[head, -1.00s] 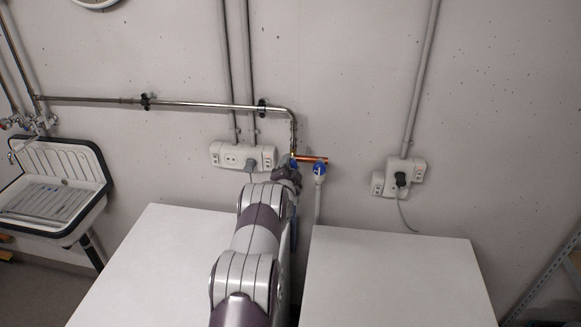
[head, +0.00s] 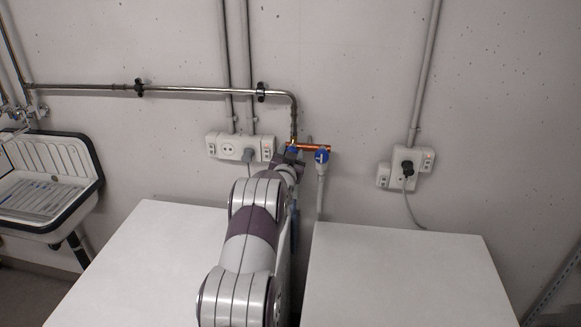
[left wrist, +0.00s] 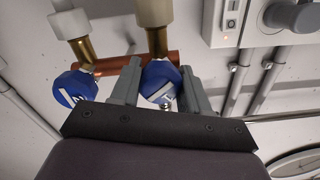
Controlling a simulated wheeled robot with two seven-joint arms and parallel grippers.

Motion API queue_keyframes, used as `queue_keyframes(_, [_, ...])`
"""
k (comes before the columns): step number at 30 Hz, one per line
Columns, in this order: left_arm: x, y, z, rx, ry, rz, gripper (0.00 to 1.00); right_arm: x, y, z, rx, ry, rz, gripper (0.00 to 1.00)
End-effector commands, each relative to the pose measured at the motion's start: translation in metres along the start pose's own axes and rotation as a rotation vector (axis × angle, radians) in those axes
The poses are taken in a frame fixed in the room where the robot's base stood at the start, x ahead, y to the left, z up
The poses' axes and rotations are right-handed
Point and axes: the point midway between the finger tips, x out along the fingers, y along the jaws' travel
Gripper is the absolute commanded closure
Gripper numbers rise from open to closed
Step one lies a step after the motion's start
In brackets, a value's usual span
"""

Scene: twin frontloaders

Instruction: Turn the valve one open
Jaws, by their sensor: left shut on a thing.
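Two blue valve knobs sit under a short copper pipe (head: 317,147) on the wall. The right-hand knob (head: 322,156) is uncovered in the head view and shows at the left of the left wrist view (left wrist: 75,88). The other knob (left wrist: 160,84) is between the fingers of my left gripper (left wrist: 155,88), which is shut on it. Both knobs carry white marks; I cannot read them surely. In the head view my left gripper (head: 292,158) largely hides the held knob. My right gripper is in neither view.
Two white-topped units (head: 400,265) stand below, with a narrow gap where my left arm reaches. Wall sockets (head: 238,148) are left of the valves, others (head: 405,168) right. A sink (head: 45,180) is at the far left.

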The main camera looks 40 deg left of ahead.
Motion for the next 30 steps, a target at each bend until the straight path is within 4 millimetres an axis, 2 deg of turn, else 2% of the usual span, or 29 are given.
queue_keyframes(1, [0.000,0.002,0.004,-0.040,0.007,-0.001,0.85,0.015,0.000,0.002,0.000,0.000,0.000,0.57])
queue_keyframes(12, [0.000,0.000,0.002,-0.392,0.008,-0.001,0.85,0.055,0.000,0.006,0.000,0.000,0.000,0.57])
queue_keyframes(21, [0.000,-0.001,-0.001,-0.649,0.008,0.000,0.85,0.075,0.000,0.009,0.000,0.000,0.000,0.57])
queue_keyframes(30, [0.000,-0.002,-0.003,-0.822,0.009,0.000,0.85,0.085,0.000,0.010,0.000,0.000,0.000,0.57])
